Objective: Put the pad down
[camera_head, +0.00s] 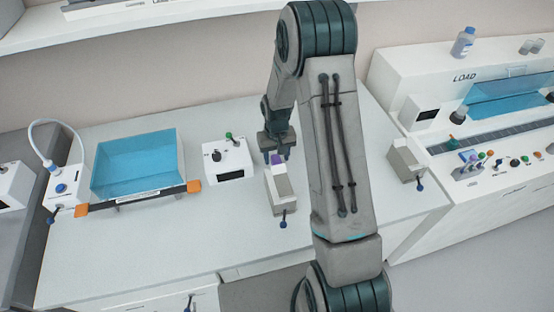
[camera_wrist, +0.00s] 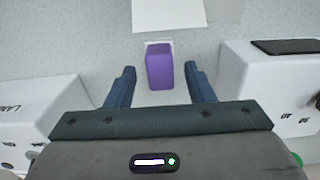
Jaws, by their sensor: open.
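The likely pad is a small purple block (camera_wrist: 159,67); it also shows as a purple spot (camera_head: 276,159) under my gripper in the head view. My gripper (camera_wrist: 159,72) points down at the counter with its two blue fingers apart, one on each side of the purple block. A gap shows between the block and each finger. In the head view my gripper (camera_head: 279,153) is just behind a small grey-white stand (camera_head: 280,188) with a blue-knobbed lever. Whether the block touches the counter or a small white piece beside it, I cannot tell.
A white box with a dark screen (camera_head: 228,162) stands left of my gripper. A blue-covered tray (camera_head: 138,160) with orange ends is farther left. Another lever stand (camera_head: 405,162) and the LOAD machine (camera_head: 460,75) are at right. The front of the counter (camera_head: 150,245) is clear.

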